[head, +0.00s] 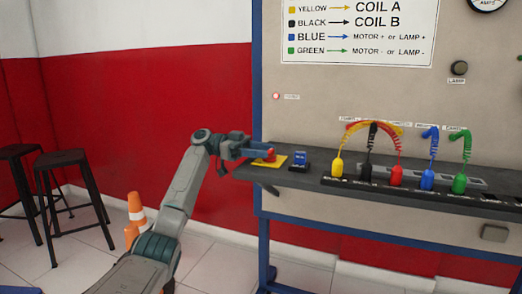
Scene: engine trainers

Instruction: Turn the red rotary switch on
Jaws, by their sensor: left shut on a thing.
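The red rotary switch (270,156) sits on a yellow plate (279,163) at the left end of the dark shelf. My left gripper (261,153) reaches it from the left and is shut on the red switch. The gripper hides part of the switch, and the knob is too small to read its angle exactly. My right gripper is not in view.
A small blue switch (300,158) stands just right of the yellow plate. Several coloured plugs with coiled leads stand along the shelf (400,190). A small red light (276,96) glows on the panel. Black stools (65,190) and orange cones (135,207) are at the left.

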